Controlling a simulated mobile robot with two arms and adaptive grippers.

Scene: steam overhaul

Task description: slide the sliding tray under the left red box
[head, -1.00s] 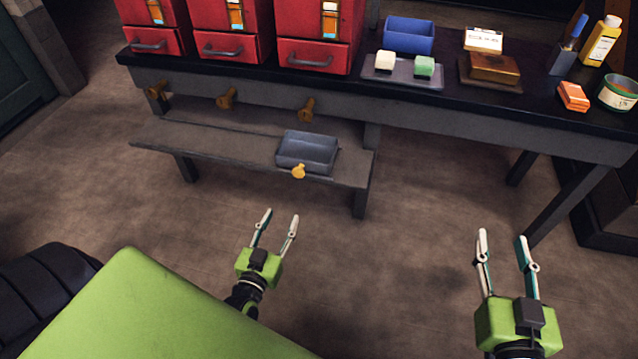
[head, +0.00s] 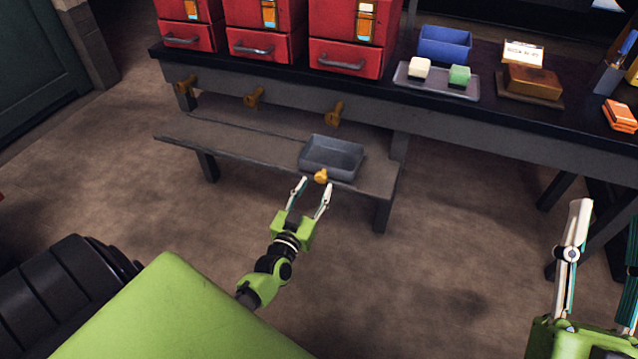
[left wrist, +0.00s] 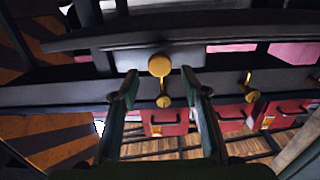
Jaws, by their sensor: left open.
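The grey sliding tray (head: 345,158) sits at the right end of the low shelf, below the right red box (head: 352,30). A yellow knob (head: 321,176) is on its front; it also shows in the left wrist view (left wrist: 159,65). The left red box (head: 186,36) stands on the bench at far left, with the middle red box (head: 262,42) between. My left gripper (head: 316,184) is open, its fingertips on either side of the knob; contact is unclear. My right gripper (head: 607,207) is open and empty at the right edge, partly cut off.
Brass pegs (head: 254,97) stick out from the bench front above the shelf (head: 225,146). The shelf left of the tray is clear. The bench (head: 470,118) also carries a blue bin (head: 445,44), a tray with two blocks, and a brown block (head: 534,82). Floor in front is open.

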